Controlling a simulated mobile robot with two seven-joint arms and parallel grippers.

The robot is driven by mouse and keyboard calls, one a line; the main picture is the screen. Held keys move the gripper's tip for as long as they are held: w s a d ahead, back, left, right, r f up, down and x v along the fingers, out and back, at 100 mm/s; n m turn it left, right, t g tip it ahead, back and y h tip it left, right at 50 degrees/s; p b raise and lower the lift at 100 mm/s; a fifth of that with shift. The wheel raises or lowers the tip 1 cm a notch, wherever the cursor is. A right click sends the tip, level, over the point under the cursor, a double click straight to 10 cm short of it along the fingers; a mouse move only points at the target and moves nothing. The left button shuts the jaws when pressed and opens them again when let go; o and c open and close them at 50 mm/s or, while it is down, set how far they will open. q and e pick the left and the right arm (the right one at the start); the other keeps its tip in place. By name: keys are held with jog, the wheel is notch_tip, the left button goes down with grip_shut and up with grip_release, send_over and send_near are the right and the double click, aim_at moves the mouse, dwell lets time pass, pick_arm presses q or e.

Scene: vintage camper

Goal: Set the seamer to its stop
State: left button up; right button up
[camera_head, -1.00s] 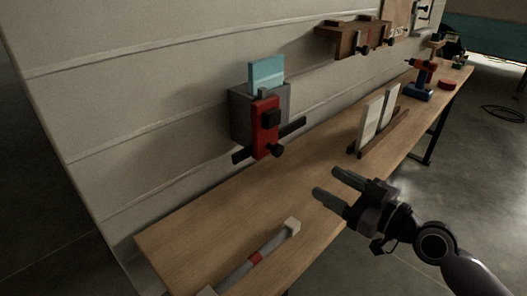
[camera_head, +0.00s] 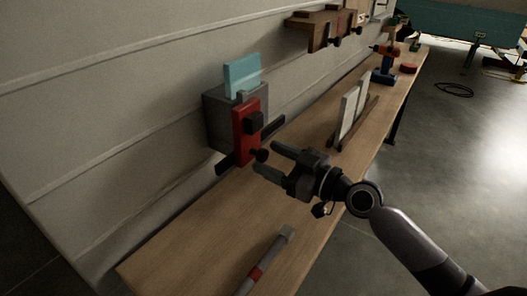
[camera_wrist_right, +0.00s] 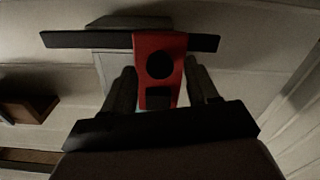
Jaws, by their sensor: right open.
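The seamer (camera_head: 246,134) is a red upright part with black knobs on a grey block (camera_head: 222,121) at the wall, with a dark bar across it and a light blue panel (camera_head: 242,76) on top. My right gripper (camera_head: 265,159) is open and empty, its fingertips just right of the lower black knob in the head view. In the right wrist view the red part (camera_wrist_right: 146,42) shows between the two open fingers, with the dark bar (camera_wrist_right: 88,40) crossing beyond them. I cannot tell whether the fingers touch it. My left gripper is not in view.
The wooden bench (camera_head: 205,218) runs along the wall. Upright white panels (camera_head: 350,112) in a wooden holder and a drill (camera_head: 383,62) stand farther along. A wooden shelf (camera_head: 318,28) hangs on the wall.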

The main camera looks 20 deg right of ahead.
jog(key=shift+x, duration=1.3)
grip_shut()
jog(key=shift+w+d+f+b, duration=0.2)
jog(key=shift+d+b, duration=0.1)
jog(key=shift+b, duration=0.15)
jog(key=w+d+b, duration=0.1)
jog(key=d+b, duration=0.1)
jog(key=w+d+b, duration=0.2)
jog(key=b, duration=0.1)
jog(key=w+d+b, duration=0.2)
jog(key=shift+d+b, duration=0.2)
jog(key=shift+b, duration=0.15)
jog(key=shift+w+d, duration=0.1)
jog(key=shift+d, duration=0.15)
jog(key=shift+w+d+r, duration=0.1)
jog(key=shift+d+r, duration=0.05)
jog(key=shift+r, duration=0.1)
